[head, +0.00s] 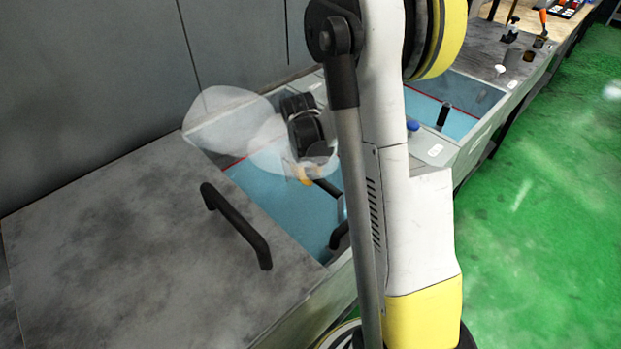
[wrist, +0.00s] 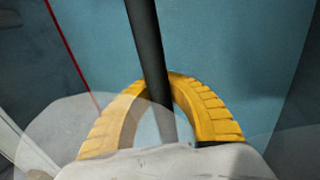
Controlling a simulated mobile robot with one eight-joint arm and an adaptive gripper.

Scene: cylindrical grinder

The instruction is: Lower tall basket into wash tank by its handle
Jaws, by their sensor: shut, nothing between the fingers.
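My gripper (head: 303,176) is low over the nearer tank (head: 275,205), which holds blue liquid and has a red line along its inner wall. In the wrist view its yellow curved fingers (wrist: 165,80) are shut, their tips close together. A dark straight bar (wrist: 146,35), which looks like a handle, runs past the fingertips; no grip on it shows. A dark bar (head: 327,187) also shows beside the gripper in the head view, partly behind my arm. I cannot make out a basket body under it.
A grey lid or top with a black handle (head: 237,228) lies left of the tank. A second blue-filled tank (head: 463,122) with a black upright piece (head: 444,113) is beyond my arm. A grey wall stands behind. The green floor (head: 540,220) at right is clear.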

